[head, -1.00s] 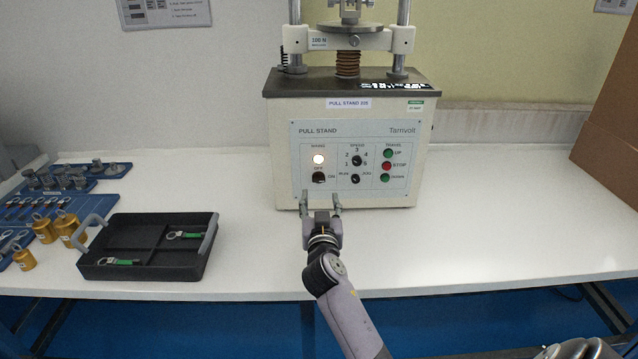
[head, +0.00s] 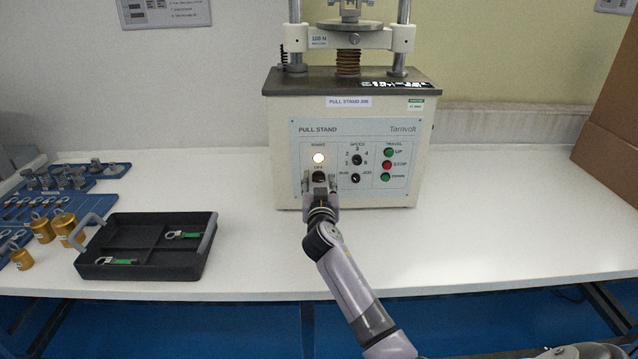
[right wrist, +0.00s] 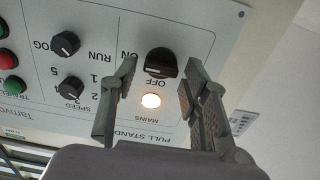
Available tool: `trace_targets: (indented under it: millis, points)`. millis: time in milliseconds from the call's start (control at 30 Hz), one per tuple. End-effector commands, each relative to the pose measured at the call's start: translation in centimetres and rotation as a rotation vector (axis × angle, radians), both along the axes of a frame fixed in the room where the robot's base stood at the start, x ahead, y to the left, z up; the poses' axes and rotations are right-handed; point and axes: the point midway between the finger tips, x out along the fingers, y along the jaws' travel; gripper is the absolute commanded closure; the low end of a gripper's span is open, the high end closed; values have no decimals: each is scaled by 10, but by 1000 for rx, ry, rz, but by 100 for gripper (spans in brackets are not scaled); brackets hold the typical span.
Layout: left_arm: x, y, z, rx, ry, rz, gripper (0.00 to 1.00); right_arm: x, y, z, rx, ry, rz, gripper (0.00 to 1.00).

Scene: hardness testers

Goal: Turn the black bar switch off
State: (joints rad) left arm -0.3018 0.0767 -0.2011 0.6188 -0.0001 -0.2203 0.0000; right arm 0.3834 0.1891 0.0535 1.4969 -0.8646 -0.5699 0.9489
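The black bar switch (right wrist: 161,62) is on the front panel of the pull stand (head: 348,200), between ON and OFF labels in the upside-down right wrist view. Its pointing direction is hard to tell. The round mains lamp (right wrist: 151,100) beside it glows; it also shows lit above the switch in the head view (head: 318,158). My right gripper (head: 319,180) is open in front of the panel, with a finger on each side of the switch. In the right wrist view the gripper (right wrist: 160,73) shows empty space between its fingers; contact cannot be told. My left gripper is not in view.
Speed and run/jog knobs (head: 356,178) and the travel buttons (head: 386,166) are just right of the gripper. A black tray (head: 140,272) with green-handled tools stands at left, near brass weights (head: 42,228). The white table (head: 480,230) is clear at right.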

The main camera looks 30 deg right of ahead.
Motion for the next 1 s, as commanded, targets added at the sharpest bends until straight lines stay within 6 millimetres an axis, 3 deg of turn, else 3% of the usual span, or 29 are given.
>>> trace_targets:
  millis: [567, 1000]
  points:
    - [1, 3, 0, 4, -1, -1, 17, 0, 0, 0, 0, 0, 0, 98]
    - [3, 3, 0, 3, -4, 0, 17, 0, 1, -1, -90, 56, 0, 98]
